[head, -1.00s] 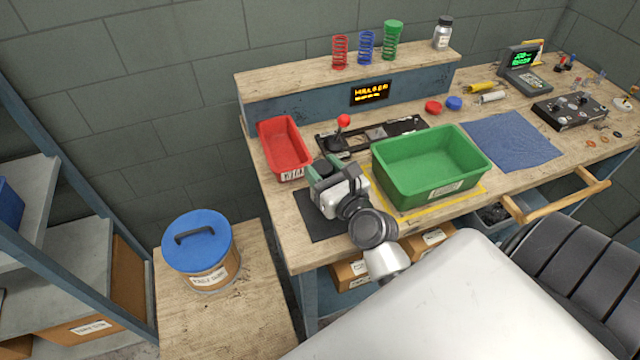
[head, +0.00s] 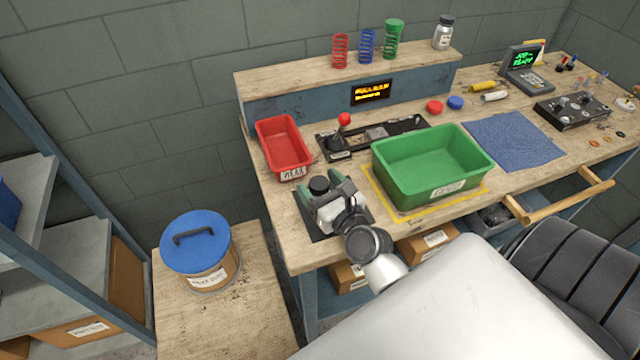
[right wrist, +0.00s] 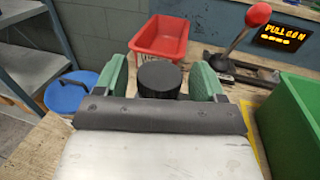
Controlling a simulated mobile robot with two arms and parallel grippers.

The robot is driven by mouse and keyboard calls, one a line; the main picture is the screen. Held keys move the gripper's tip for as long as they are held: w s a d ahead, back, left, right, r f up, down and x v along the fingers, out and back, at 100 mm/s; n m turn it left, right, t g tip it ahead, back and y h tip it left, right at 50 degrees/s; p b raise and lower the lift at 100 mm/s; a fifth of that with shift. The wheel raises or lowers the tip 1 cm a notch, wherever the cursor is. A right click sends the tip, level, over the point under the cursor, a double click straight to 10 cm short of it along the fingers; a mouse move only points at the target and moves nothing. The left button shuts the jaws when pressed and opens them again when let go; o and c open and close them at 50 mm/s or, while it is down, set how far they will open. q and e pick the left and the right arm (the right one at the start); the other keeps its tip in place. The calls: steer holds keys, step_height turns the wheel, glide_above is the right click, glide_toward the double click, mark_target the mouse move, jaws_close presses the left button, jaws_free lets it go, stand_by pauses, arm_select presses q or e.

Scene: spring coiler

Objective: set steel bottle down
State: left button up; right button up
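The steel bottle (head: 319,186) stands on the dark mat (head: 309,223) at the front left of the bench. Mostly its black cap shows; my gripper hides much of the body. In the right wrist view the cap (right wrist: 160,77) sits between the green fingers, with a gap on each side. My right gripper (head: 319,189) is open around the bottle. It also shows in the right wrist view (right wrist: 160,82). My left gripper is not in view.
A red bin (head: 284,147) lies behind the mat, and a green bin (head: 432,165) stands right of my gripper. A red-knobbed lever (head: 343,121) rises behind. A blue-lidded tub (head: 196,242) stands on the lower table at left.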

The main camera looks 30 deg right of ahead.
steer(key=shift+s+r, duration=0.1)
steer(key=s+b, duration=0.1)
steer(key=s, duration=0.2)
steer(key=s+b, duration=0.1)
steer(key=s, duration=0.3)
steer(key=s+b, duration=0.1)
steer(key=s, duration=0.2)
steer(key=shift+s+f, duration=0.25)
steer(key=shift+s+r, duration=0.15)
steer(key=shift+s, duration=0.55)
